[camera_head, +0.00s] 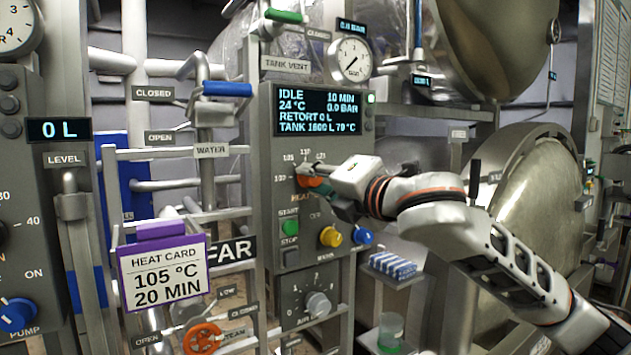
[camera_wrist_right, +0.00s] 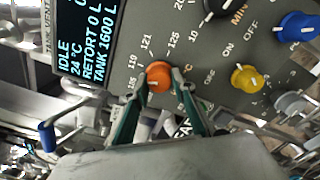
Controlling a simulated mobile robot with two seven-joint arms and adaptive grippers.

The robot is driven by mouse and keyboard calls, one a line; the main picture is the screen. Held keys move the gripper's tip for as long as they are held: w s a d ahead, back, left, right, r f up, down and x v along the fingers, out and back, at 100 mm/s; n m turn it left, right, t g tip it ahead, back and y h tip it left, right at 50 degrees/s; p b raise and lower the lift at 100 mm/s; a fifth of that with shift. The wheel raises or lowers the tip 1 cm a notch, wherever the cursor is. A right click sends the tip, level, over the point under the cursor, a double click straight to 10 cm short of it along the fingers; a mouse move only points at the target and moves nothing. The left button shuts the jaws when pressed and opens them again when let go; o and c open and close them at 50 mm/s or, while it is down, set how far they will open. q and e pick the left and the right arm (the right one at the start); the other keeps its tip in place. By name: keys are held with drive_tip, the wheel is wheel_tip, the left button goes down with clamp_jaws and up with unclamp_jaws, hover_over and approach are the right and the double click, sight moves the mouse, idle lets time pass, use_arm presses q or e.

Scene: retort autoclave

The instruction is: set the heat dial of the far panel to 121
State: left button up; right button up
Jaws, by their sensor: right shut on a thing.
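The far panel (camera_head: 262,150) stands in the middle of the head view, with a FAR sign at its lower left. Its orange heat dial (camera_head: 303,170) is mostly hidden there by my right gripper (camera_head: 318,183). In the right wrist view the heat dial (camera_wrist_right: 159,75) shows between the two fingertips of my right gripper (camera_wrist_right: 160,82), which is shut on it. Scale numbers, including 110, 121 and 125, stand around the dial. I cannot tell which number its pointer marks. My left gripper is not in view.
The panel display (camera_head: 321,112) reads IDLE, 24 °C. Close below the dial are a green START button (camera_head: 290,227), a yellow knob (camera_head: 331,237) and a blue knob (camera_head: 362,236). A heat card (camera_head: 166,275) reads 105 °C, 20 MIN. Pipes and valves crowd the left.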

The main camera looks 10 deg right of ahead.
drive_tip(key=m, duration=0.6)
drive_tip(key=shift+r, duration=0.1)
drive_tip(key=m, duration=0.6)
drive_tip(key=shift+r+m, duration=0.1)
drive_tip(key=shift+m, duration=0.2)
idle(0.3)
drive_tip(key=o, duration=1.1)
drive_tip(key=v, duration=1.2)
